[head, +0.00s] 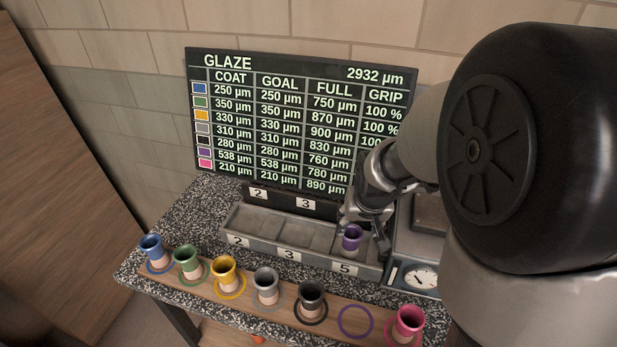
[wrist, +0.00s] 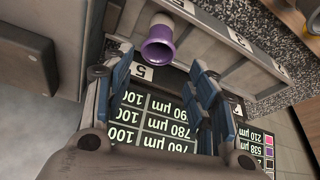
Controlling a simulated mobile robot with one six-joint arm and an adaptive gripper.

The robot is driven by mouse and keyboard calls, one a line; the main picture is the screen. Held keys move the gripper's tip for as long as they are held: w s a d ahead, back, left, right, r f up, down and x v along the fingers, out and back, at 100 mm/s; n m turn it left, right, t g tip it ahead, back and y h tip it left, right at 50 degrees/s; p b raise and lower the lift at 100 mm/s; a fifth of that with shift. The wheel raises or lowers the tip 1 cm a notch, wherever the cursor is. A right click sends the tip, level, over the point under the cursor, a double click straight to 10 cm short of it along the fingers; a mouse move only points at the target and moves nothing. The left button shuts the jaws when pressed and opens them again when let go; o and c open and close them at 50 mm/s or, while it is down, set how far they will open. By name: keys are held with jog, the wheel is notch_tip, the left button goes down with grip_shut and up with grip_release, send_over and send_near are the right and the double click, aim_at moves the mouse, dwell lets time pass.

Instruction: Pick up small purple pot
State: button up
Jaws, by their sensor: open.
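The small purple pot (head: 351,239) stands in the right compartment of the grey divided trough (head: 262,246), the one marked 5. It has a purple flared top and a pale lower part. In the wrist view the purple pot (wrist: 159,46) shows just beyond the fingertips, roughly midway between them. My gripper (head: 363,220) is at that compartment, close to the pot, and part of it hides behind my arm. In the wrist view my gripper (wrist: 161,74) is open, with its two blue-grey fingers apart and nothing held. I cannot tell whether a finger touches the pot.
Blue (head: 151,249), green (head: 187,260), yellow (head: 224,270), grey (head: 266,285), black (head: 311,296) and pink (head: 409,320) pots stand along the front board. An empty purple ring (head: 356,321) lies between black and pink. A dial gauge (head: 421,279) is right of the trough; a glaze board (head: 300,125) stands behind.

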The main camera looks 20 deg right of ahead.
aim_at(351, 241)
jog(key=b+x, duration=0.5)
jog(key=x, duration=1.1)
jog(key=shift+s+f, duration=0.1)
jog(key=shift+f, duration=0.1)
jog(key=c, duration=1)
jog(key=shift+r, duration=0.1)
jog(key=shift+c, duration=0.3)
